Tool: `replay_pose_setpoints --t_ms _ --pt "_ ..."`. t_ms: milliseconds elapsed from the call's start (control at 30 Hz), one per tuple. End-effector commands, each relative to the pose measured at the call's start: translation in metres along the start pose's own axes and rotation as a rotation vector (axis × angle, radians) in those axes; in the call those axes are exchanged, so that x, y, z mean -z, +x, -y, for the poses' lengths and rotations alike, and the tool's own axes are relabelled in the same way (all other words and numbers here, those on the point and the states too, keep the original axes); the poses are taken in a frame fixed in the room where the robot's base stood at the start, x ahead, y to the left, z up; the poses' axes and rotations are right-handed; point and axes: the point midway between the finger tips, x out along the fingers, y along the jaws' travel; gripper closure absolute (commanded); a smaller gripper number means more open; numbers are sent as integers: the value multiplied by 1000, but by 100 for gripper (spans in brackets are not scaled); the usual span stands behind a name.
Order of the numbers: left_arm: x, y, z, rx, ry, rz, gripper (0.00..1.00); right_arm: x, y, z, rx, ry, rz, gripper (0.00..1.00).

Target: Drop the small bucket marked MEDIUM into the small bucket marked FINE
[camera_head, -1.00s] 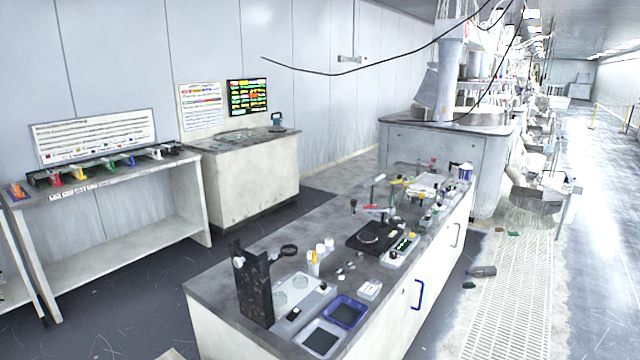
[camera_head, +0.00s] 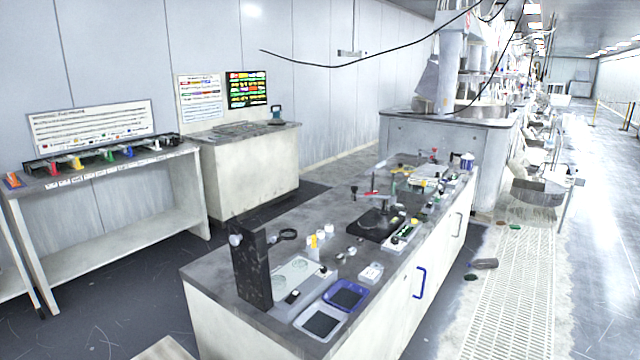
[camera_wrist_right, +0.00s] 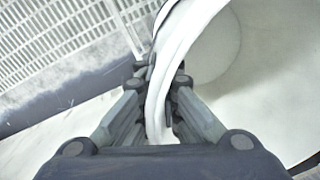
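In the right wrist view, my right gripper (camera_wrist_right: 161,78) is shut on the thin rim of a white bucket (camera_wrist_right: 255,95). The rim passes between the two fingers, and the round hollow inside opens to the right. No marking shows on the visible part of this bucket, so I cannot tell whether it is MEDIUM or FINE. No bucket that I can identify as the other one shows in either view. My left gripper is not in view, and neither gripper shows in the head view.
A white bench (camera_head: 225,310) with a grey top full of small tools stands in front. A shelf table (camera_head: 110,235) and a cabinet (camera_head: 255,180) line the left wall.

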Motion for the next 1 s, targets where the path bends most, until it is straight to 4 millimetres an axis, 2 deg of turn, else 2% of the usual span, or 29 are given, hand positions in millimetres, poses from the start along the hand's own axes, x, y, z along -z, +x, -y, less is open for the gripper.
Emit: replay_pose_setpoints --t_ms 33,100,133,400,533,667,1000 --pt "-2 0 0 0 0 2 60 0 -1 0 1 0 -1 89" --pt "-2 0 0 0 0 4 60 0 -1 0 1 0 -1 74" --pt "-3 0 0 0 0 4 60 0 -1 0 0 0 -1 72" --pt "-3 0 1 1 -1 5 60 0 0 0 -1 1 1 72" --pt "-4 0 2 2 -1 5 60 0 -6 0 -1 0 -1 72" --pt "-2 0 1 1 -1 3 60 1 -26 0 0 0 -4 72" --pt "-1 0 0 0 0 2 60 1 -96 0 0 -1 -5 72"
